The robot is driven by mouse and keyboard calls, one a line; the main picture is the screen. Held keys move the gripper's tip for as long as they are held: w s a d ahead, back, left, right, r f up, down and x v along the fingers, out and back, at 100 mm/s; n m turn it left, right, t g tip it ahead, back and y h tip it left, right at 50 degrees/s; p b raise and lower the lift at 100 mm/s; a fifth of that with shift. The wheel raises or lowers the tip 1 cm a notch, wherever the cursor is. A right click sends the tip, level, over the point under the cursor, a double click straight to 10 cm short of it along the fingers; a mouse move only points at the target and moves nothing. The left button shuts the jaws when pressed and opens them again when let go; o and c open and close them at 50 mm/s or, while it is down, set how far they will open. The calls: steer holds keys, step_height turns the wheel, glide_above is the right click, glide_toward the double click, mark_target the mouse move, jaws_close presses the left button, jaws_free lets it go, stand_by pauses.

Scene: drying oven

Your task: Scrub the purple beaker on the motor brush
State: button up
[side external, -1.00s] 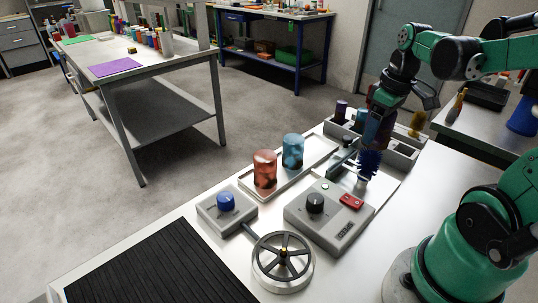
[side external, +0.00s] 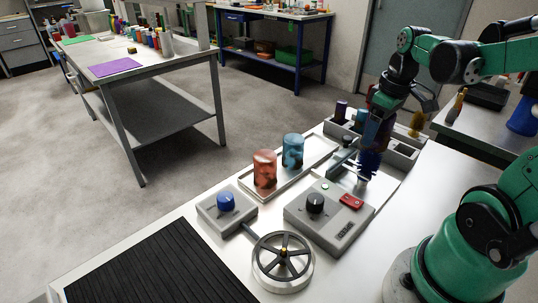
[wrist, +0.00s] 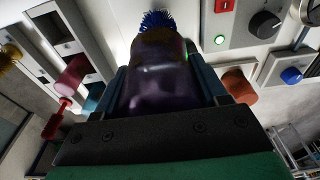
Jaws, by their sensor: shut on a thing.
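The purple beaker (wrist: 160,85) fills the middle of the wrist view, dark and see-through, clamped between the jaws of my gripper (wrist: 165,95). The blue bristle brush (wrist: 157,19) shows just past the beaker's far end. In the side external view my gripper (side external: 378,128) is above the brush (side external: 368,165), behind the control box. The beaker is mostly hidden by the gripper there. The beaker's far end is at the top of the brush; I cannot tell how far the bristles are inside it.
A red beaker (side external: 264,170) and a teal beaker (side external: 292,151) stand on the white tray (side external: 318,160). The control box (side external: 328,215) has a black knob and red switch. A blue-knob box (side external: 227,208), a handwheel (side external: 283,262) and a black ribbed mat (side external: 150,270) lie nearer. A sectioned rack (side external: 405,150) stands behind.

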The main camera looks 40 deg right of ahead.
mark_target(370, 152)
steer(key=shift+f, duration=0.1)
steer(key=shift+f, duration=3.45)
steer(key=shift+r, duration=0.1)
steer(key=shift+r, duration=0.5)
steer(key=shift+r, duration=0.1)
steer(key=shift+r, duration=3.45)
